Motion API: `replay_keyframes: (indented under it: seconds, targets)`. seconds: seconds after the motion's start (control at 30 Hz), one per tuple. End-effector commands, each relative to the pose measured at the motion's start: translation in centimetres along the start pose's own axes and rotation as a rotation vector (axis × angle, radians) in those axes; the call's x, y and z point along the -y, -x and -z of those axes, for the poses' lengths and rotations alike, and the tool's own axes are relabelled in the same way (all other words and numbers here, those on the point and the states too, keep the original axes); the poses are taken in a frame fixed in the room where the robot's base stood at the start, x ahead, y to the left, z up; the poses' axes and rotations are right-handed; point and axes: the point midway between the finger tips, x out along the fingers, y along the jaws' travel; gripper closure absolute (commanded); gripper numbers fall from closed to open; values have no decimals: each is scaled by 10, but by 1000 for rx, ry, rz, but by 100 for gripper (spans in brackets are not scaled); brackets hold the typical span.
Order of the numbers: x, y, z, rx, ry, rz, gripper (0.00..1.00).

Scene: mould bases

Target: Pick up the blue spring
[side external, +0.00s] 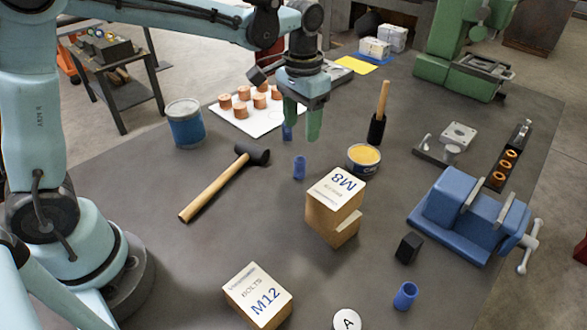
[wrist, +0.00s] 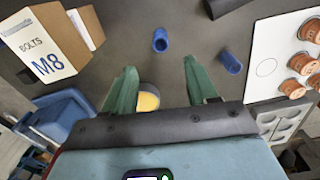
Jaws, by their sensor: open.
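Several blue springs, small upright-looking cylinders, are on the dark table. In the side view one blue spring (side external: 299,167) stands mid-table, below my gripper (side external: 301,132). A second blue spring (side external: 287,132) is behind the gripper, near the white board, partly hidden by a finger. A third blue spring (side external: 405,295) lies at the front right. In the wrist view the mid-table spring (wrist: 160,40) appears just beyond the gap between the fingertips of my gripper (wrist: 160,64), and the second spring (wrist: 231,62) is to the right. My gripper is open, empty and above the table.
A mallet (side external: 215,187) lies left of the spring. A yellow-filled tin (side external: 363,160) and the M8 box (side external: 335,205) stand to the right. A white board (side external: 262,126) with copper parts is behind. A blue vise (side external: 465,215) is at the right; an M12 box (side external: 258,295) is in front.

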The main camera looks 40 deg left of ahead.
Motion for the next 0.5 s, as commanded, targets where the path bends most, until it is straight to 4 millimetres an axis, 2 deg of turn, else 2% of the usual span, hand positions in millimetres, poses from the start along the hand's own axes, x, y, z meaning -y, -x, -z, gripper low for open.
replay_keyframes:
  seconds: [0.3, 0.5]
  targets:
    - [0, -47, 0, -1, 0, 0, 42]
    - [0, -62, 0, -2, 0, 0, 42]
